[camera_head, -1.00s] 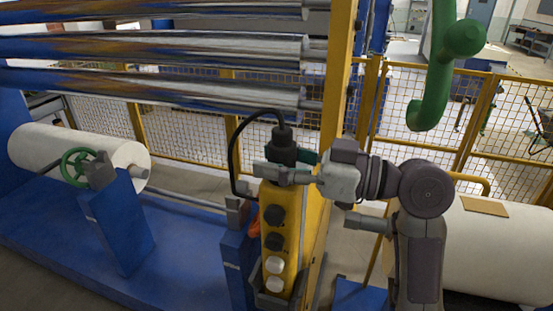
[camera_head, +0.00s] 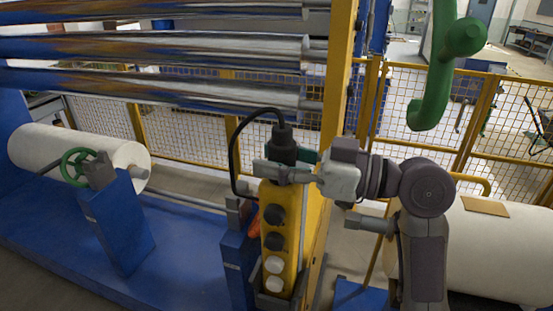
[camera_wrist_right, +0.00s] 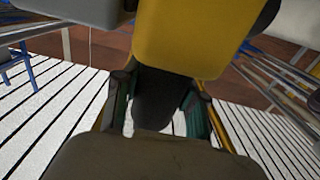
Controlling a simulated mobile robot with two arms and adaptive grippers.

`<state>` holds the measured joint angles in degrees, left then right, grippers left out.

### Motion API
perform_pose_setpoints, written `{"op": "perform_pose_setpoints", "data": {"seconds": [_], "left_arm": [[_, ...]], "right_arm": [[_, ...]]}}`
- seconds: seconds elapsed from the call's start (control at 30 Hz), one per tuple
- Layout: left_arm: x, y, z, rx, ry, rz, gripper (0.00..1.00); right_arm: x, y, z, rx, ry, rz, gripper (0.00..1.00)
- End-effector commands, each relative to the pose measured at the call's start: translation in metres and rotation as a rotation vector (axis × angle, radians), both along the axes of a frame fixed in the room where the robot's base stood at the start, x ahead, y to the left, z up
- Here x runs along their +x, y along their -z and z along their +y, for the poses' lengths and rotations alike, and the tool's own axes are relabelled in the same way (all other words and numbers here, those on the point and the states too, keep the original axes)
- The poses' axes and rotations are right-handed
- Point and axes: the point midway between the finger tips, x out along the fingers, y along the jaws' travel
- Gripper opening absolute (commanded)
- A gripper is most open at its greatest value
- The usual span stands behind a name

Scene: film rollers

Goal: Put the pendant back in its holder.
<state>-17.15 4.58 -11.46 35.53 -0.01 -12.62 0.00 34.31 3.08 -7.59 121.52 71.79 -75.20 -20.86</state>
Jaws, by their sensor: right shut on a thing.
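The pendant (camera_head: 264,224) is a tall yellow control box with two black knobs, two white buttons and a black top with a cable. It is upright in the head view. My right gripper (camera_head: 283,173) is shut on its black neck, coming from the right. The grey holder (camera_head: 268,301) is at the pendant's lower end; the end sits within or right behind its rim, and I cannot tell how deep. In the right wrist view the pendant's yellow body (camera_wrist_right: 195,35) fills the top, and its dark neck is between my fingers (camera_wrist_right: 155,100). My left gripper is out of view.
A yellow post (camera_head: 318,225) stands close behind the pendant. A blue bracket (camera_head: 238,262) is just left of it. The black cable (camera_head: 234,160) loops left. Steel rollers (camera_head: 160,45) run across the upper left. A white roll (camera_head: 495,250) lies behind my right arm.

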Motion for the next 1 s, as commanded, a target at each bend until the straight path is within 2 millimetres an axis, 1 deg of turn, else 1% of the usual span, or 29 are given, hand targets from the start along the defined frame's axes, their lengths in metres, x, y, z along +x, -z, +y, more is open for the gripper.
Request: {"op": "perform_pose_setpoints", "data": {"seconds": [0.1,0.37,0.4,0.53,0.57,0.77,0.8,0.87,0.9,1.0], "left_arm": [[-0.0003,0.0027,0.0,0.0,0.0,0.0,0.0],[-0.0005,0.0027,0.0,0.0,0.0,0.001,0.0],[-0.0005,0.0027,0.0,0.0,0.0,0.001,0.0],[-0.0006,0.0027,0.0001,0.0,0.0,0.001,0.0],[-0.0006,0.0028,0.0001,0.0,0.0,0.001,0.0],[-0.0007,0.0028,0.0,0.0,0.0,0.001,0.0],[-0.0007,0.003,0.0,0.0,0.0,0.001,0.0],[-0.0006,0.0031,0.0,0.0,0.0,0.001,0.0],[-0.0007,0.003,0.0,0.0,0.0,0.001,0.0],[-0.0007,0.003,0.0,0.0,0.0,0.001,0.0]], "right_arm": [[-0.0005,0.0006,0.0001,0.002,0.0,-0.004,0.0],[-0.0008,0.0001,0.0004,0.002,-0.001,-0.003,0.0],[-0.0008,0.0001,0.0004,0.002,-0.001,-0.003,0.44],[-0.0007,0.0005,0.0003,0.001,-0.001,-0.003,0.66],[-0.0006,0.0007,0.0003,0.002,-0.001,-0.002,0.7],[-0.0005,0.0013,0.0004,0.001,-0.001,0.0,0.7],[-0.0003,0.0031,0.0005,-0.002,-0.001,0.003,0.73],[-0.0001,0.003,0.0006,-0.003,-0.001,0.002,0.83],[-0.0003,0.0029,0.0005,-0.003,-0.001,0.002,0.9],[-0.0003,0.0026,0.0005,-0.002,-0.001,0.002,0.91]]}}
